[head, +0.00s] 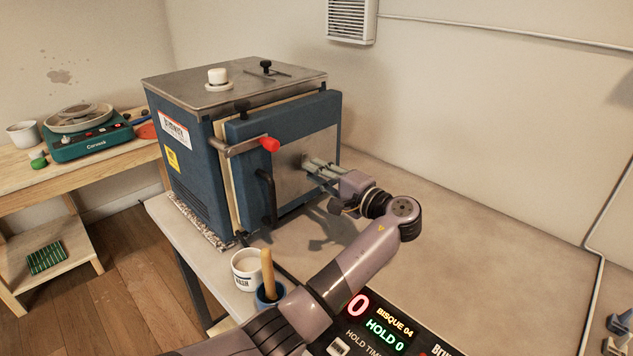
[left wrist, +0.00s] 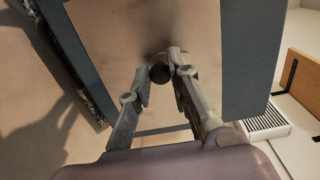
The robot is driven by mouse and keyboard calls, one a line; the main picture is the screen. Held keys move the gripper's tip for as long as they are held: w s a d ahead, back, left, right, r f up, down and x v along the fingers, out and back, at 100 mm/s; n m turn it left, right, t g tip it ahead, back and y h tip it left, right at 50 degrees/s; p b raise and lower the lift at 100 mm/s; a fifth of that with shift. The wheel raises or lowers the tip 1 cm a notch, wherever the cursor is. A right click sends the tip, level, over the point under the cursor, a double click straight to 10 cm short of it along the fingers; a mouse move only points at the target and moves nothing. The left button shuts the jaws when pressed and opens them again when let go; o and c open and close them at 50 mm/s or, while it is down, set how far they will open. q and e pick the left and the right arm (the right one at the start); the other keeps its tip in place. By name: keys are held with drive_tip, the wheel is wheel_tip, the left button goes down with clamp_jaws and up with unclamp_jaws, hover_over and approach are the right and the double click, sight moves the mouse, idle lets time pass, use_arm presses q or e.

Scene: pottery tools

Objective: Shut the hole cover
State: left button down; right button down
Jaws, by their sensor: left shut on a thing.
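The blue kiln (head: 185,125) stands on the table, its front door (head: 310,112) carrying a bare metal plate (head: 294,185). My left gripper (head: 306,163) is at this plate. In the left wrist view its fingertips (left wrist: 165,66) are shut on a small dark round piece (left wrist: 160,73), apparently the hole cover's knob, in front of a sooty patch on the plate. The fingers partly hide the piece, and I cannot see whether the hole behind it is covered. My right gripper is not in view.
A red-tipped latch handle (head: 269,144) and a black door handle (head: 268,197) are left of the gripper. A white mug (head: 246,270) and a blue pot with a wooden handle (head: 267,262) stand near my forearm. A controller (head: 385,330) lies in front.

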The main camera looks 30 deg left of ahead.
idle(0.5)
use_arm(q)
drive_tip(key=c, duration=1.5)
unclamp_jaws()
drive_tip(key=shift+o, duration=0.2)
drive_tip(key=shift+d, duration=0.1)
drive_tip(key=v, duration=1.2)
